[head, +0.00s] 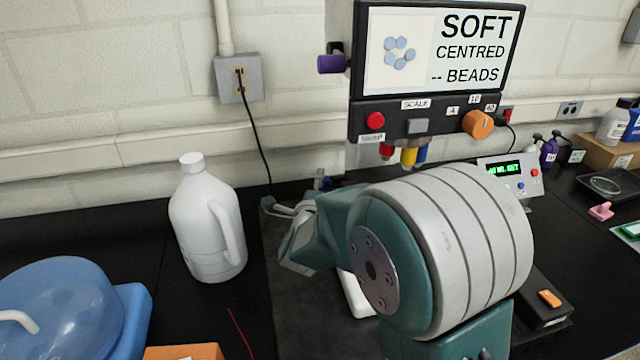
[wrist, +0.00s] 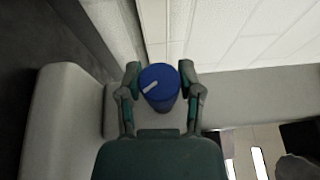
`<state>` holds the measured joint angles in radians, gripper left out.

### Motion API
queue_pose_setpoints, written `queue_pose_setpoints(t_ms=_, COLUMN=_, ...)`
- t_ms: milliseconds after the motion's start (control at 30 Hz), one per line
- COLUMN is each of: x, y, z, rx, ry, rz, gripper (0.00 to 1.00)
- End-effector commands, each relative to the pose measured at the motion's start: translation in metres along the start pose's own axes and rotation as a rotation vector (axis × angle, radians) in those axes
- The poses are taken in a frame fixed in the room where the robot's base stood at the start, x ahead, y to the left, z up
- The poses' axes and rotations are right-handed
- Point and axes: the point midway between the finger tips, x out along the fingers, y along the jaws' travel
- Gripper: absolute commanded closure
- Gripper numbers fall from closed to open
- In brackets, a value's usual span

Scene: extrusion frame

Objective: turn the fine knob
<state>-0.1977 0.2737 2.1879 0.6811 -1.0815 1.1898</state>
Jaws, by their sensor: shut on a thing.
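The fine knob is a blue round knob (wrist: 160,90) with a white pointer line on its face, seen in the wrist view. The line slants from upper right to lower left. My gripper (wrist: 160,72) is shut on the knob, with one finger on each side of it. The knob sits by a pale grey body (wrist: 240,92). In the head view, my arm covers most of the device, and I cannot make out the knob's face there.
A screen (head: 440,48) on a dark control panel stands behind my arm. A white jug (head: 207,225) and a clear blue dome-shaped vessel (head: 62,310) stand to the left. A small meter with a green display (head: 512,178) is at the right.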

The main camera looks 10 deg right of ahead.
Motion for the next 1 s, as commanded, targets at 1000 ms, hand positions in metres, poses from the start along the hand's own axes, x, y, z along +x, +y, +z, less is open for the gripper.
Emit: queue_pose_setpoints(t_ms=1000, x=0.0002, y=0.0051, z=-0.0038, rx=0.156, ry=0.005, rz=-0.371, gripper=1.00)
